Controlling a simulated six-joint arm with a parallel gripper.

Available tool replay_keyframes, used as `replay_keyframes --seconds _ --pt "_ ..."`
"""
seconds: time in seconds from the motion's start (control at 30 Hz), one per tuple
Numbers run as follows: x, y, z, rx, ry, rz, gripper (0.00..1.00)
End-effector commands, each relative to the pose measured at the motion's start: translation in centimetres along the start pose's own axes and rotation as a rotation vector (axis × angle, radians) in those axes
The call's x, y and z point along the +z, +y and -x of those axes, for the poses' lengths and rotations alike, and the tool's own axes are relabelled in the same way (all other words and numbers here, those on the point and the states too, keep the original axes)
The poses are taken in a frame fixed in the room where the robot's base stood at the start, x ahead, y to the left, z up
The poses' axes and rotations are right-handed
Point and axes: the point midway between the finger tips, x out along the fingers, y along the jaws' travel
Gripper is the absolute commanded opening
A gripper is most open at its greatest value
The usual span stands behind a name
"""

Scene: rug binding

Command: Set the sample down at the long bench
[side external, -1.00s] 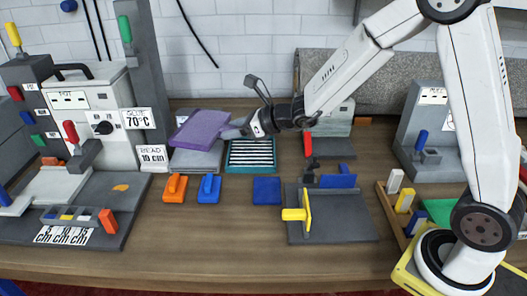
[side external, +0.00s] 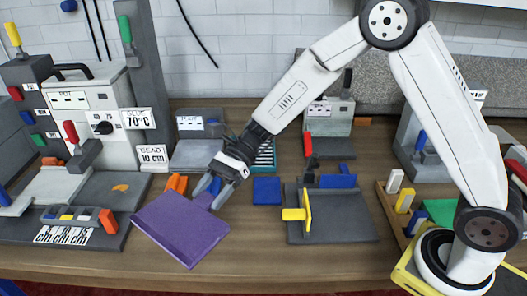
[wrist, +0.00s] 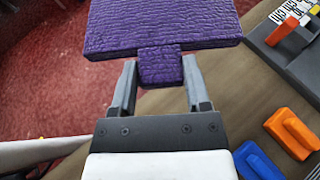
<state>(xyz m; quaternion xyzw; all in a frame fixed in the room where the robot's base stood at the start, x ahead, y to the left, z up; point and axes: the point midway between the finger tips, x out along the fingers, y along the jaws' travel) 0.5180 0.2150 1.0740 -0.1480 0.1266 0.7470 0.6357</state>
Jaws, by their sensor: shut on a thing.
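The sample is a purple textured square (side external: 183,230) with a small tab on one edge. My gripper (side external: 213,192) is shut on that tab and holds the sample tilted above the front of the wooden bench (side external: 270,262). In the wrist view the sample (wrist: 165,22) extends beyond the fingers, with its tab (wrist: 160,66) between the fingertips of the gripper (wrist: 160,80).
A glue pot station (side external: 97,110) stands at the left. Orange (wrist: 291,135) and blue (wrist: 258,163) blocks lie near the gripper. A blue square (side external: 266,191) and a grey plate with a yellow clamp (side external: 340,228) lie to the right. The front strip right of the sample is clear.

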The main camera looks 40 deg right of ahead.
Motion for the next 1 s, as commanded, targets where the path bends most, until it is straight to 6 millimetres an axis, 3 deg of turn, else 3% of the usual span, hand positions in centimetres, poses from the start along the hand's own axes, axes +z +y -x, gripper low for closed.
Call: replay_keyframes --seconds 0.2,0.43,0.7,1.0 --pt "-0.5 3.2 -2.7 0.319 -0.001 0.13 0.0" --pt "-1.3 6.5 -4.2 0.658 -0.001 0.271 0.0" --pt "-2.5 9.7 -4.7 1.045 -0.001 0.429 0.0" --pt "-3.9 12.0 -4.1 1.442 0.0 0.595 0.0"
